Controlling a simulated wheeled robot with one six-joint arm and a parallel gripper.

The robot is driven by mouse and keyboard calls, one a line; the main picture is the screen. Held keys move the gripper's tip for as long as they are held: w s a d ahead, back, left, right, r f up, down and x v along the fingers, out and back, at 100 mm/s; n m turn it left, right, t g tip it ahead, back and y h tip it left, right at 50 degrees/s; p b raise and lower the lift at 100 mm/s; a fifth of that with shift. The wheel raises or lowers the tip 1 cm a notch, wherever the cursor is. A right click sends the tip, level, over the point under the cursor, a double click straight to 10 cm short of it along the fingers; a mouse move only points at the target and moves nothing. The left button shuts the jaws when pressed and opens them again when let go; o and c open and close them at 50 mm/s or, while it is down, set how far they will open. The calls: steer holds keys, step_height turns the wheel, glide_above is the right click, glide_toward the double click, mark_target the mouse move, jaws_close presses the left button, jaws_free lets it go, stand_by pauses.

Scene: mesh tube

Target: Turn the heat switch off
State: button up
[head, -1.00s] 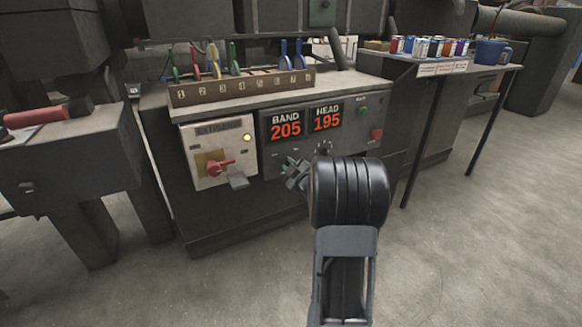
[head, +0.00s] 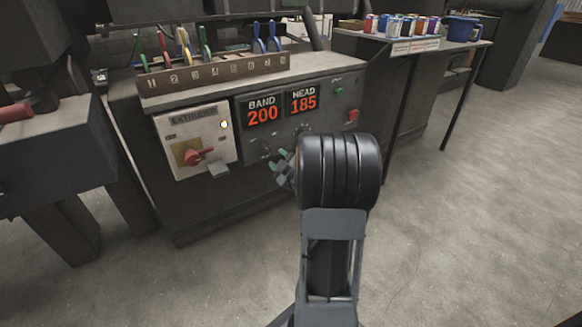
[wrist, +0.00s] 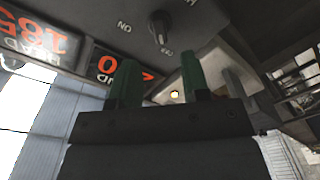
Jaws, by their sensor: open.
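A dark rotary knob (wrist: 160,28) on the grey control panel shows in the wrist view, with ON and OFF marks beside it. Its label is not readable, so I cannot tell for sure that it is the heat switch. My gripper (wrist: 160,76) is open, its two green fingers apart and nothing between them. The knob lies beyond the fingertips, in line with the space between them. In the head view my gripper (head: 284,168) is in front of the panel's lower part, below the BAND 200 display (head: 262,112) and HEAD 185 display (head: 302,100); my arm hides part of the panel.
A white EXTRUDER box (head: 188,138) with a red handle (head: 199,157) and a lit lamp is left of the displays. A numbered rack (head: 215,72) of coloured-handled tools stands on top. A side table (head: 425,40) with cans is at right. The floor in front is clear.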

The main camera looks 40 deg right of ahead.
steer(key=s+a+p, duration=0.1)
steer(key=s, duration=0.6)
stand_by(0.5)
